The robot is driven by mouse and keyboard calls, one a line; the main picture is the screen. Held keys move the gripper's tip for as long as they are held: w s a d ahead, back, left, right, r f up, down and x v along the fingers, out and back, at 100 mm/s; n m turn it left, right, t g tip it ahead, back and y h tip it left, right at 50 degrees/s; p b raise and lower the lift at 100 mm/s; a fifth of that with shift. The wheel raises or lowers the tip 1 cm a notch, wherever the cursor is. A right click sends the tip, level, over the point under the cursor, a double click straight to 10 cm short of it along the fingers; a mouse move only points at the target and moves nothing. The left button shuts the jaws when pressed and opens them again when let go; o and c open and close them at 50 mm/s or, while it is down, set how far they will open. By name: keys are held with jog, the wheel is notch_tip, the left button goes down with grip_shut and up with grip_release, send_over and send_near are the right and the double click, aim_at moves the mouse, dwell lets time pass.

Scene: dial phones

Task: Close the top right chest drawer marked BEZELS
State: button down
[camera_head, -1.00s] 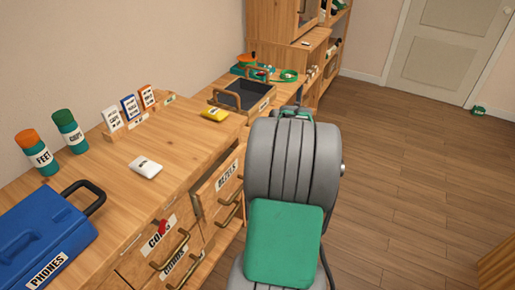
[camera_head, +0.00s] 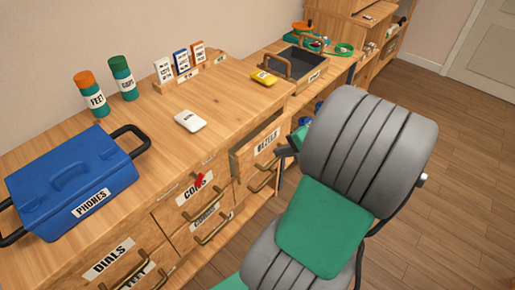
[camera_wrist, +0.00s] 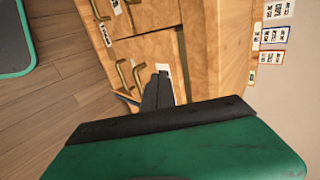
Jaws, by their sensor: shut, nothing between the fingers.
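The BEZELS drawer (camera_head: 262,148) stands partly pulled out at the top right of the chest, with a strip of its inside showing above its labelled front. Its brass handle (camera_head: 265,178) is below the label. My gripper (camera_head: 287,152) is just to the right of that drawer front in the head view, partly hidden by my arm. In the wrist view the dark fingers (camera_wrist: 156,92) are together and empty. They overlap a white label (camera_wrist: 165,70) on a wooden front. I cannot tell whether they touch it.
The COGS drawer (camera_head: 190,190) with a red marker is to the left, above other drawers. Floor (camera_head: 460,170) is clear at right.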

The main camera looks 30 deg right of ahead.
aim_at(251, 148)
jog(key=x, duration=0.3)
jog(key=r+b+x, duration=0.1)
jog(key=x, duration=0.2)
jog(key=w+x, duration=0.1)
jog(key=x, duration=0.3)
jog(key=shift+w+a+r+b, duration=0.15)
jog(key=shift+b, duration=0.2)
jog(key=shift+w+a, duration=0.1)
jog(key=shift+w, duration=0.45)
jog(key=shift+r, duration=0.1)
